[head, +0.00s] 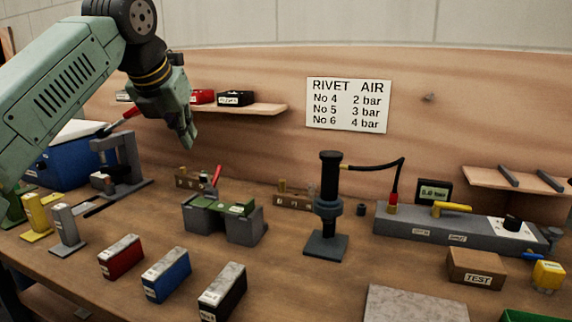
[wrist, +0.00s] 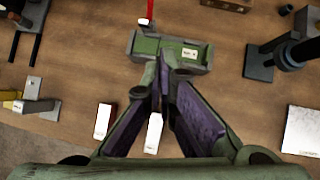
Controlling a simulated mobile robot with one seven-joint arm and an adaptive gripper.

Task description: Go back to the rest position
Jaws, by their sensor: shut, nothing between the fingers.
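My gripper (head: 188,140) hangs in the air over the left half of the bench in the head view, pointing down, with nothing held. In the wrist view its fingers (wrist: 165,88) come together at the tips, shut and empty. Below the tips is a green-topped grey fixture (head: 220,207) with a red lever; it also shows in the wrist view (wrist: 142,45). The fingers hide part of the bench and of the blue block in the wrist view.
Red (head: 121,257), blue (head: 166,274) and black (head: 222,291) blocks stand along the front. A black upright tool (head: 328,205) with a hose stands right of the fixture. A grey air panel (head: 450,232) lies farther right. A shelf (head: 255,109) with small boxes is behind my gripper.

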